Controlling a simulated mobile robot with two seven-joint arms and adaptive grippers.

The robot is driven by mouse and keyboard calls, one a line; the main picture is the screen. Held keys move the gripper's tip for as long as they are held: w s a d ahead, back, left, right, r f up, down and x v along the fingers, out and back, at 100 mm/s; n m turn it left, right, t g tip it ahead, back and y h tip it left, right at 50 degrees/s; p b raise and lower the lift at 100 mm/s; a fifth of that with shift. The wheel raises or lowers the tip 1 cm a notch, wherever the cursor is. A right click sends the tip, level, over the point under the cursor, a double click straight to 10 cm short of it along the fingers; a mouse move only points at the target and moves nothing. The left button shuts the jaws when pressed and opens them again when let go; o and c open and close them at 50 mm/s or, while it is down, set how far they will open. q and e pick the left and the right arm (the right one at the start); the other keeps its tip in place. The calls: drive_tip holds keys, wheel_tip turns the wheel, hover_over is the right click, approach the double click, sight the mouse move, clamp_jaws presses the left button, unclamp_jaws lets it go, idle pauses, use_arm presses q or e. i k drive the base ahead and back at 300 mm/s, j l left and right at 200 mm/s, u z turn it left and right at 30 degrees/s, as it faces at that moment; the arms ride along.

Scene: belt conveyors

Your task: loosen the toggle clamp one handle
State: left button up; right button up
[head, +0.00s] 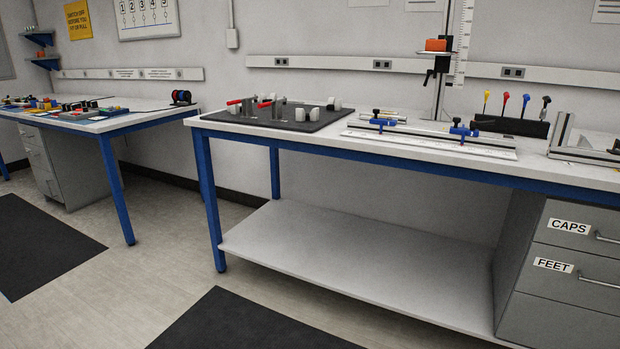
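Two toggle clamps with red handles stand on a dark board (318,124) at the left end of the near workbench. The left clamp's red handle (235,102) points to the left and looks roughly level. The right clamp's red handle (265,104) also lies low, beside grey metal uprights (280,107). The clamps are small here, so I cannot tell which is clamp one or whether either is locked. Neither of my grippers shows in the head view.
The blue-legged workbench (205,190) has a lower shelf (340,262) and drawers (575,265) at right. Blue clamps on a rail (463,132) and screwdrivers (505,100) stand further right. Another bench (120,120) is at left. The floor (150,270) in front is clear, with dark mats (250,325).

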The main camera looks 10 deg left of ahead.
sight(235, 102)
drive_tip(key=i+u, duration=0.25)
drive_tip(key=i, duration=0.25)
drive_tip(key=i+l+u, duration=0.25)
drive_tip(key=i, duration=0.2)
drive_tip(key=i+l+u, duration=0.1)
drive_tip(key=i+u, duration=0.15)
drive_tip(key=i, duration=0.2)
drive_tip(key=k+j+z, duration=0.1)
drive_tip(key=j, duration=0.3)
